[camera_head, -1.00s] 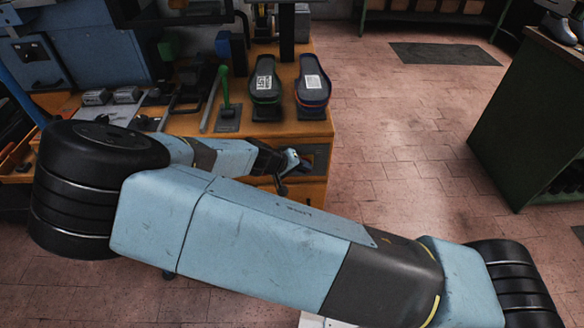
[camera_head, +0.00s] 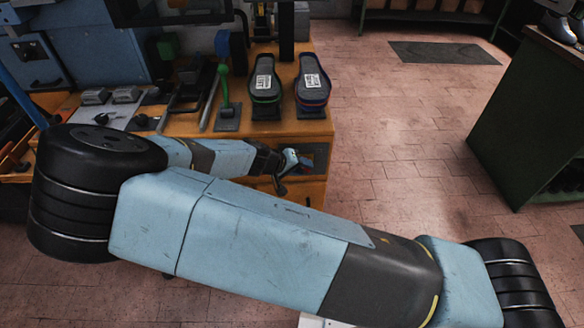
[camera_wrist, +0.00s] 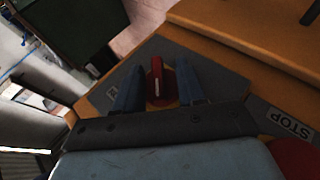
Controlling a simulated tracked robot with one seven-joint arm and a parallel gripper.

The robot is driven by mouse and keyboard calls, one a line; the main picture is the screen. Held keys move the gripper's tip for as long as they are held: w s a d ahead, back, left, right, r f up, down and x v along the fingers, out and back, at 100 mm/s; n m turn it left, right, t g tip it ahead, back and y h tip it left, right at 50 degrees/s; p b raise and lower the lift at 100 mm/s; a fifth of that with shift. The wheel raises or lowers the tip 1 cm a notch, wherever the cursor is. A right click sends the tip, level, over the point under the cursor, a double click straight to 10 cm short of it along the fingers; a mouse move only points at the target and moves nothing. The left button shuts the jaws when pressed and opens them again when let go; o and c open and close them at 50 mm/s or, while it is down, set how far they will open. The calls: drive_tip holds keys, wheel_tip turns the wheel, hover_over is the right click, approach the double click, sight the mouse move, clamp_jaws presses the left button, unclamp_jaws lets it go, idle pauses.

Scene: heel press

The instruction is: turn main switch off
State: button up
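The main switch (camera_wrist: 155,77) has a red handle with a white line along it, on a yellow round base. It sits on a grey panel (camera_wrist: 213,77) on the orange machine front. My gripper (camera_wrist: 157,84) is in front of the panel, with one finger on each side of the red handle. The fingers are apart, and gaps show between them and the handle. In the head view my gripper (camera_head: 291,163) is small at the orange cabinet's front, beside the dark panel (camera_head: 316,155); the switch itself cannot be made out there.
A STOP label (camera_wrist: 289,123) and a red button (camera_wrist: 297,157) are at the lower right of the wrist view. Shoe forms (camera_head: 265,86) and a green-handled lever (camera_head: 225,95) stand on the orange bench. A dark green cabinet (camera_head: 525,120) stands right, with open floor between.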

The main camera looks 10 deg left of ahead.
drive_tip(key=v, duration=1.3)
drive_tip(key=shift+s+a+r, duration=0.15)
drive_tip(key=shift+a+r, duration=0.05)
drive_tip(key=shift+a, duration=0.05)
drive_tip(key=w+d+r+m+g+y, duration=0.2)
drive_tip(key=d+r+g+y, duration=0.15)
drive_tip(key=d+r, duration=0.7)
drive_tip(key=w+d+r+m+g+y, duration=0.1)
drive_tip(key=w+d+r+g+y, duration=0.2)
drive_tip(key=d+r, duration=0.75)
drive_tip(key=s+d+r+t, duration=0.2)
drive_tip(key=s+d+r, duration=0.4)
drive_tip(key=s+d, duration=0.2)
drive_tip(key=s+d+r+m+t, duration=0.1)
drive_tip(key=s+d+r+t, duration=0.2)
drive_tip(key=s+d+r, duration=0.4)
drive_tip(key=s+d, duration=0.1)
drive_tip(key=d, duration=0.3)
drive_tip(key=shift+s+d+m+y, duration=0.25)
drive_tip(key=shift+d+m+y, duration=0.05)
drive_tip(key=shift+d+y, duration=0.05)
